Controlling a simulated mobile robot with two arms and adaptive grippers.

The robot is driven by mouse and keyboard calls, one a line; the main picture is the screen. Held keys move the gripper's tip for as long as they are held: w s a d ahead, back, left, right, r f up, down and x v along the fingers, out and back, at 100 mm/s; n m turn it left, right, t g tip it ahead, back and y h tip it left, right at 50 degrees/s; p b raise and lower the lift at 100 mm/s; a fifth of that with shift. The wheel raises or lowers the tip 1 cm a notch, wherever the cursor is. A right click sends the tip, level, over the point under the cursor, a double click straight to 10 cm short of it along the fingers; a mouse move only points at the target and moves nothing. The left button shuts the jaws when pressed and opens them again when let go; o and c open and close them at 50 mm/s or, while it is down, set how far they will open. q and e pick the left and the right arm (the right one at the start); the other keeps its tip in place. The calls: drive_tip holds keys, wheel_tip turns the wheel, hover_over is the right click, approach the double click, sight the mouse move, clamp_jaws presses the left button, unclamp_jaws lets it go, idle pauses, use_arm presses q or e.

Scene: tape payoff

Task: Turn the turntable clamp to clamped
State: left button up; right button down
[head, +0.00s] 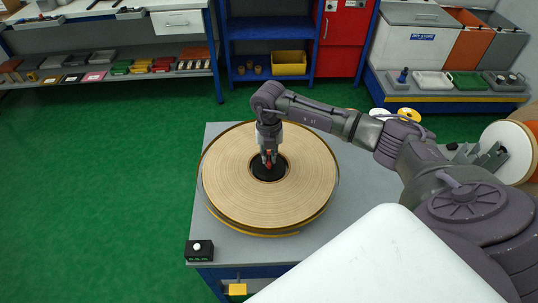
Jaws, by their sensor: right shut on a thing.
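A large round turntable carries a wide coil of tan tape (228,190) and stands on a grey table. My left gripper is not in view.
A black box with a white button (198,249) sits at the table's front left corner. Rolls (510,150) stand at the right. Shelves and bins (480,50) line the back. The green floor (100,200) at the left is clear.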

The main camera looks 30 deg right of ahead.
sight(269, 157)
drive_tip(key=shift+r, duration=0.1)
drive_tip(key=c, duration=1.2)
unclamp_jaws()
wheel_tip(269, 157, up, 12)
